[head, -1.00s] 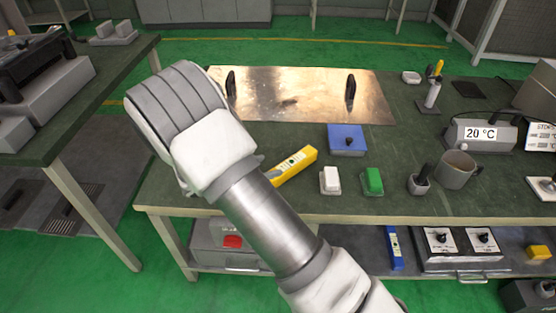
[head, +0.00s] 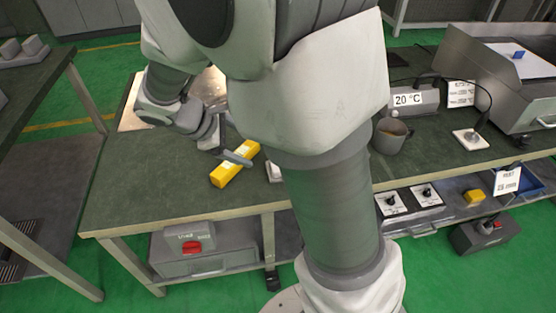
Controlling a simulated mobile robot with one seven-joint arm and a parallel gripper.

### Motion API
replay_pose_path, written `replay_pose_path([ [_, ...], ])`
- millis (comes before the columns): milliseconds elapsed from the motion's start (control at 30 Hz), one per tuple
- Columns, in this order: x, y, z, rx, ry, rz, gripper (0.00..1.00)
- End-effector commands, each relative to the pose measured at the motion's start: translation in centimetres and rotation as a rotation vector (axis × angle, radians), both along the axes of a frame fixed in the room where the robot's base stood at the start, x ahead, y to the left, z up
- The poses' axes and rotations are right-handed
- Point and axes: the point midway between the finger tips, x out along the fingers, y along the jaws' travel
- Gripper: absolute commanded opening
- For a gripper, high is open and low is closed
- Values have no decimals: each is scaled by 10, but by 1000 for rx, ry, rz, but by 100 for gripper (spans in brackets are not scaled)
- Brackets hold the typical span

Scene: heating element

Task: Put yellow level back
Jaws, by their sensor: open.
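The yellow level (head: 228,174) lies on the green-topped workbench near its front edge, slanting up to the right. My gripper (head: 231,148) is at its upper right end, with one dark finger across or just above it. The gripper is open, and I cannot tell whether it touches the level. My arm covers the middle of the view and hides much of the bench behind it.
A white block (head: 274,172) stands right of the level, partly behind my arm. A metal plate (head: 130,110) lies behind my wrist. A grey mug (head: 391,135) and the 20 °C display box (head: 408,99) stand to the right. The bench's left front is clear.

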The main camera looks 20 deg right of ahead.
Motion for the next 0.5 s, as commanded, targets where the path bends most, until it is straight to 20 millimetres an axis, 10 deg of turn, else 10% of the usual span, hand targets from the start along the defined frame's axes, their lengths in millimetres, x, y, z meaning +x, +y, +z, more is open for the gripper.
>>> replay_pose_path([
  [500, -94, -26, 71, 463, -288, -502, 82],
])
